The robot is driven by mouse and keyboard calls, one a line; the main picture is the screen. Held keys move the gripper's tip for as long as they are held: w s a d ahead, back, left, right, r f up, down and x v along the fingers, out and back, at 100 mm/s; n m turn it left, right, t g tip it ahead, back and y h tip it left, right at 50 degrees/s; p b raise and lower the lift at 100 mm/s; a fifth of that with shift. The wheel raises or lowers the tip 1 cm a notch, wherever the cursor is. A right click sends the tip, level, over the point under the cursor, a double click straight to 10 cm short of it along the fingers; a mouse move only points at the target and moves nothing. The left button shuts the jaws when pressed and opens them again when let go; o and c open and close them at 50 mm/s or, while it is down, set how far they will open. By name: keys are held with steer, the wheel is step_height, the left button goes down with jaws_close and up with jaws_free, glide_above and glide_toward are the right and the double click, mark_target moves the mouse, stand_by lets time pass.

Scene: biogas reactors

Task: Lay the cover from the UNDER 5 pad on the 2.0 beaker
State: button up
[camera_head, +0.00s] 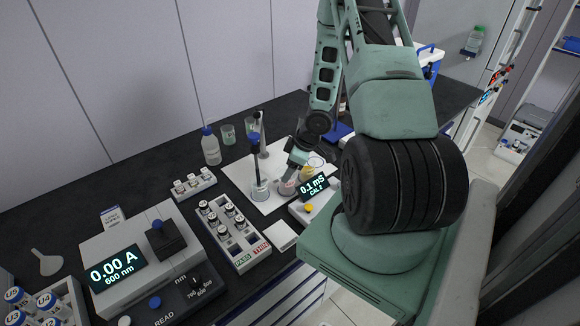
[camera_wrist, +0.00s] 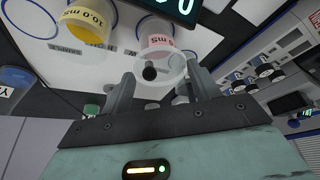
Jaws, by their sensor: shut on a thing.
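My gripper (camera_wrist: 162,80) is shut on a clear round cover (camera_wrist: 172,72) with a dark knob, held between the two fingers. In the wrist view the cover appears close to the rim of the 2.0 beaker (camera_wrist: 158,38), which has red lettering and pink liquid. I cannot tell whether they touch. In the head view my gripper (camera_head: 291,172) is just above the pink 2.0 beaker (camera_head: 287,188); the cover is hard to make out there. No UNDER 5 label is readable in either view.
The yellow 10.0 beaker (camera_wrist: 88,22) stands beside the 2.0 beaker on a white mat (camera_head: 240,172). A meter (camera_head: 314,189) reading 0.1 mS is in front. A probe in a beaker (camera_head: 259,188), a vial rack (camera_head: 233,232) and a photometer (camera_head: 125,265) stand left.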

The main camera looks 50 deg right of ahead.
steer(key=o, duration=1.3)
steer(key=shift+o, duration=0.2)
step_height(320, 180, up, 7)
steer(key=p, duration=0.7)
steer(key=shift+p, duration=0.4)
